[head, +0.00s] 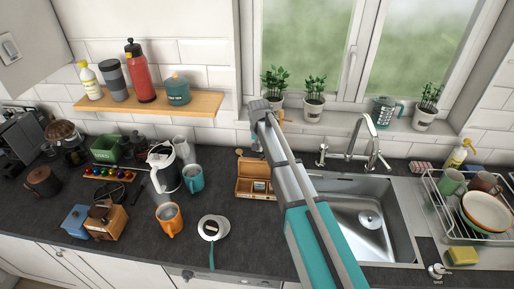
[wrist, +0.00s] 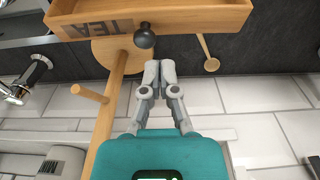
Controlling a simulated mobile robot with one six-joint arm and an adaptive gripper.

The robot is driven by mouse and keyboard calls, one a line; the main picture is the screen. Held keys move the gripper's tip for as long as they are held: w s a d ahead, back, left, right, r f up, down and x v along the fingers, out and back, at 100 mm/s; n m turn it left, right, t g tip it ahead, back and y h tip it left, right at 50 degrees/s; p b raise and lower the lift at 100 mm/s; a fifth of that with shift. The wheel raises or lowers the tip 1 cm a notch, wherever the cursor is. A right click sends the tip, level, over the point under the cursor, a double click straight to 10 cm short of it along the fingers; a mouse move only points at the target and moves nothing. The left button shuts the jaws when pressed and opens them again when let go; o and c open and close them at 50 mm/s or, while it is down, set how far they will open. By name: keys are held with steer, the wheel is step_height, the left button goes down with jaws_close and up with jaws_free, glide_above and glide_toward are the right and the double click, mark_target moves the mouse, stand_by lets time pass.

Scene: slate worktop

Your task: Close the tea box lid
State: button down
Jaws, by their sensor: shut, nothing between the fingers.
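The wooden tea box (head: 256,195) stands on the dark worktop left of the sink. Its lid (head: 252,168) is raised at the back, and packets show in the compartments below. In the wrist view the wooden lid (wrist: 190,18) fills the top, with "TEA" lettering upside down and a dark round knob (wrist: 145,38). My gripper (wrist: 160,66) is shut and empty, its tips just below the knob in that picture; I cannot tell whether they touch. In the head view my arm hides most of the gripper.
A wooden stand with a peg (wrist: 106,105) is close beside my gripper, with a wooden spoon (wrist: 206,50) on the other side. The tiled wall is close behind. A sink (head: 365,215) lies right; a teal mug (head: 193,178) and kettle (head: 164,165) stand left.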

mark_target(261, 166)
steer(key=shift+w+f+b, duration=0.15)
steer(key=shift+f+b, duration=1.65)
steer(key=shift+f, duration=0.25)
